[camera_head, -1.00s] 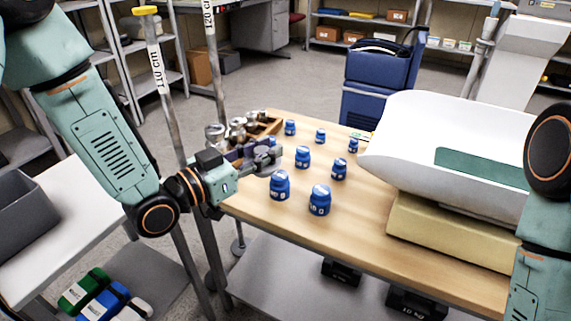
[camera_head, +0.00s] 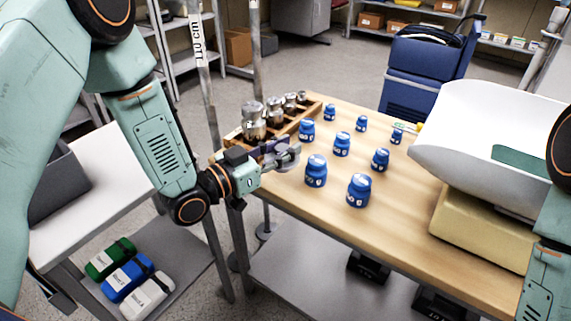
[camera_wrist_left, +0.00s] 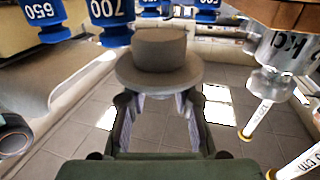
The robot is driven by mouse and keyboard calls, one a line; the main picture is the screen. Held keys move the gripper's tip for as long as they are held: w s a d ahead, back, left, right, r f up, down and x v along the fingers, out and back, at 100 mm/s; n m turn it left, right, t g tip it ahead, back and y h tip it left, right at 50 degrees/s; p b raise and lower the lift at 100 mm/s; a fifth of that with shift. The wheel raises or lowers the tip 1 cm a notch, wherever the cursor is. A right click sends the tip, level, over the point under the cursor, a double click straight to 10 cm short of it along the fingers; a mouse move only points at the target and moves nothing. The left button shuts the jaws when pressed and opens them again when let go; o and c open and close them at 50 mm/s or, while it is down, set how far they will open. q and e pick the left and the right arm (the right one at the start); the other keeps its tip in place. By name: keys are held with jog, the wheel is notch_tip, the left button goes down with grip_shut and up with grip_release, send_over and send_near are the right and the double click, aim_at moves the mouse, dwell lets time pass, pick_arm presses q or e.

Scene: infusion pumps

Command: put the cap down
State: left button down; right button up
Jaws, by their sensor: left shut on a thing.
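My left gripper (camera_head: 283,158) is shut on a grey, hat-shaped cap with a wide round brim and a flat-topped crown. The cap (camera_wrist_left: 158,58) sits between the two fingers in the left wrist view. In the head view, the gripper is over the left edge of the wooden table (camera_head: 420,240), beside the blue jars. The gap between the cap and the tabletop is hard to judge. My right arm shows at the right edge of the head view, but its gripper is out of the frame.
Several blue numbered jars (camera_head: 316,171) stand on the table. A wooden rack (camera_head: 312,110) with metal weights (camera_head: 254,122) lies behind the gripper. A white scale pan (camera_head: 470,135) on a yellowish base takes the right side. The front middle of the tabletop is clear.

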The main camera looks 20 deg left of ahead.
pick_arm(q)
jog(key=f, duration=0.1)
jog(key=f+b, duration=0.1)
jog(key=f, duration=0.1)
jog(key=shift+s+d, duration=0.2)
jog(key=shift+w+a+f, duration=0.1)
jog(key=shift+f, duration=0.2)
jog(key=shift+w+a, duration=0.1)
jog(key=shift+b, duration=0.3)
jog(key=c, duration=1.1)
grip_release()
jog(key=shift+f, duration=0.15)
jog(key=shift+o, duration=0.2)
